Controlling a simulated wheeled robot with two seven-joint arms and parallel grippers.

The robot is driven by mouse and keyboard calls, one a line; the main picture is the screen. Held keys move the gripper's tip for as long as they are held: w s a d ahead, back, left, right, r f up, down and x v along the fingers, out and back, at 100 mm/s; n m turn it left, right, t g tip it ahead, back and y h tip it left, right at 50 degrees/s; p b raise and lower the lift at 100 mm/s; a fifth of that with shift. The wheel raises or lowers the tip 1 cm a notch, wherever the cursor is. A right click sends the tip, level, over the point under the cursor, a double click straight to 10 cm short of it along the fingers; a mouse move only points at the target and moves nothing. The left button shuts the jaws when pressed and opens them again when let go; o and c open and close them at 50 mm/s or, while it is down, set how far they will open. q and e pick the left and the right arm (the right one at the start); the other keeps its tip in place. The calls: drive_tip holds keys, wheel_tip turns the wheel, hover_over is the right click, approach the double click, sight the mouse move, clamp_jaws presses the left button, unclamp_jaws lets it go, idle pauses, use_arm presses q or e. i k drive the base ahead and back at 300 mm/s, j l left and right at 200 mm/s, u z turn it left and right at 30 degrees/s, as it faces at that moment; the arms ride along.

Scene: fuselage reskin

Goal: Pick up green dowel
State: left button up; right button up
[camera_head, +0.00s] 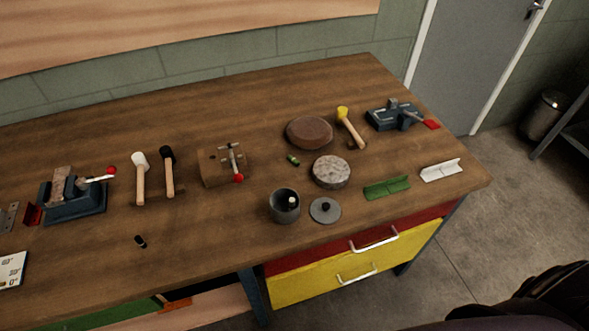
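The green dowel (293,160) is a small short cylinder lying on the wooden workbench (230,115). It lies between the brown round disc (309,132) and the grey round stone-like block (331,172), apart from both. Neither of my grippers is in view. Only a dark part, which looks like one of my arms, shows at the bottom right corner.
A grey pot (285,206) with a pale item inside and its lid (325,210) stand in front of the dowel. A wooden block with a clamp (223,166) is left, a yellow-headed mallet (350,127) right. A black dowel (140,241) lies front left.

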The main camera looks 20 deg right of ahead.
sight(290, 157)
drive_tip(key=i+l, duration=0.15)
drive_tip(key=l, duration=0.2)
drive_tip(key=i+l, duration=0.15)
drive_tip(key=l, duration=0.2)
drive_tip(key=i+l+u, duration=0.1)
drive_tip(key=l, duration=0.25)
